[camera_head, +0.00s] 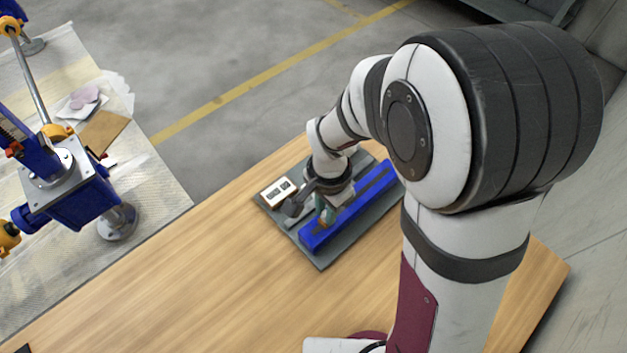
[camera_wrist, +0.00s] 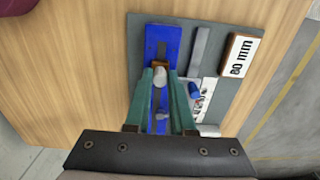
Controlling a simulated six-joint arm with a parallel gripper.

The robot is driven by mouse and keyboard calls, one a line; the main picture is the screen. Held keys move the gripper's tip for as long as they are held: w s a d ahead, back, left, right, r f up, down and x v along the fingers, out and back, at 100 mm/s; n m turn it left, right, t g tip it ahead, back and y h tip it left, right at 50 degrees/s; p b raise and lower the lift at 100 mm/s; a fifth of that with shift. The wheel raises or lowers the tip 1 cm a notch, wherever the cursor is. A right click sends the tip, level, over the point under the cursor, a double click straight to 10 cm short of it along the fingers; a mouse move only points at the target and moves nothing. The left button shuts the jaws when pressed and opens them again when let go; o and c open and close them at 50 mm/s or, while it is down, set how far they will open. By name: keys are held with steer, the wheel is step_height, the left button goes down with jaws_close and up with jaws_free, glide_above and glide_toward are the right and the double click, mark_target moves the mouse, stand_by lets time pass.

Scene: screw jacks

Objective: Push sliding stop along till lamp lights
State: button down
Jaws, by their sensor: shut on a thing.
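A blue rail (camera_head: 360,202) lies on a grey base plate (camera_head: 322,262) on the wooden table. In the wrist view the rail (camera_wrist: 153,40) runs away between my fingers. My gripper (camera_head: 326,214) is down at the rail, nearer its front end. In the wrist view my gripper's (camera_wrist: 163,76) two green fingers close on the sliding stop's pale rounded knob (camera_wrist: 160,78). A brown-orange part (camera_wrist: 160,64) shows just beyond the knob. My fingers and palm hide much of the stop. I cannot pick out a lit lamp in either view.
A block marked "80 mm" (camera_wrist: 240,56) stands beside the rail; it also shows in the head view (camera_head: 278,192). A grey strip (camera_wrist: 200,50) and a blue knob (camera_wrist: 194,91) lie between. Blue screw jacks (camera_head: 80,200) stand on another table at left. Bare wood surrounds the plate.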

steer(key=shift+w+d, duration=2.05)
steer(key=shift+w, duration=0.05)
steer(key=shift+w+d, duration=0.2)
steer(key=shift+d, duration=0.05)
stand_by(0.4)
steer(key=c, duration=1)
jaws_free()
steer(key=shift+o, duration=0.2)
steer(key=shift+r, duration=0.1)
step_height(320, 180, up, 7)
steer(key=s+r+n+y, duration=0.1)
steer(key=s+r, duration=0.2)
steer(key=s, duration=0.7)
steer(key=s+d+r+n, duration=0.1)
steer(key=s+r+n, duration=0.1)
steer(key=s, duration=0.8)
steer(key=shift+s+d+r+y, duration=0.2)
steer(key=shift+s+r+y, duration=0.05)
steer(key=shift+r+y, duration=0.15)
